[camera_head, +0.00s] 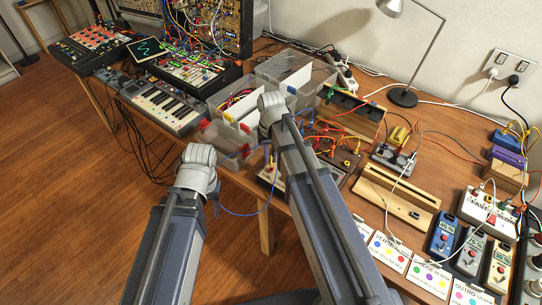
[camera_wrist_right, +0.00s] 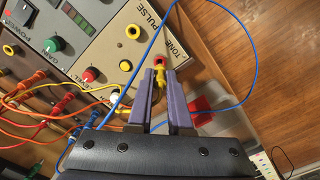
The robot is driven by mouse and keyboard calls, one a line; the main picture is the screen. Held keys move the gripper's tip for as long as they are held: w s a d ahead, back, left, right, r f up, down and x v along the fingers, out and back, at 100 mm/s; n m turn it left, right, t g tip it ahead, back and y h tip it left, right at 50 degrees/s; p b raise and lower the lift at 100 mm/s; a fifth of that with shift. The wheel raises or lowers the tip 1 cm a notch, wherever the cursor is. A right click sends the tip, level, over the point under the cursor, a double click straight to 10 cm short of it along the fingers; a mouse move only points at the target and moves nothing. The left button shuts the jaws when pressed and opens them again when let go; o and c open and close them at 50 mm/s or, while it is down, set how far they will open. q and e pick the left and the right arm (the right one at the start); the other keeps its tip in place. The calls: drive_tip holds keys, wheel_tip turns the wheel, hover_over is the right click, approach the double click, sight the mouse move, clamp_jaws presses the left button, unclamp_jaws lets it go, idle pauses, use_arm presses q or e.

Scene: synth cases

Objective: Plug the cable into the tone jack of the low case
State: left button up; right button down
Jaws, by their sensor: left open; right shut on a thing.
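In the right wrist view, my right gripper (camera_wrist_right: 158,76) is shut on a yellow plug (camera_wrist_right: 153,102). The plug points at a red-ringed jack (camera_wrist_right: 160,60) beside the TONE lettering on the beige panel of the low case (camera_wrist_right: 112,48). The plug's front end is at or just before this jack; I cannot tell whether it is in. A blue cable (camera_wrist_right: 256,62) loops right of the fingers. In the head view, the low case (camera_head: 335,157) is partly behind my right arm, and the right fingers are hidden. My left gripper (camera_head: 214,196) is open, off the table's front edge.
Orange, red and yellow patch cables (camera_wrist_right: 40,118) crowd the left side of the case. Clear bins (camera_head: 222,137) stand behind my left wrist. A wooden block (camera_head: 398,197) and several pedals (camera_head: 443,235) lie to the right. Bare tabletop (camera_wrist_right: 215,35) lies beside the TONE end.

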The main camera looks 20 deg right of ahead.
sight(271, 156)
drive_tip(key=shift+f+b, duration=1.25)
drive_tip(key=shift+f, duration=0.05)
drive_tip(key=c, duration=0.8)
unclamp_jaws()
drive_tip(key=shift+o, duration=0.2)
drive_tip(key=shift+r, duration=0.2)
wheel_tip(271, 156, up, 8)
drive_tip(key=p, duration=0.8)
drive_tip(key=shift+f, duration=0.2)
drive_tip(key=shift+f, duration=0.1)
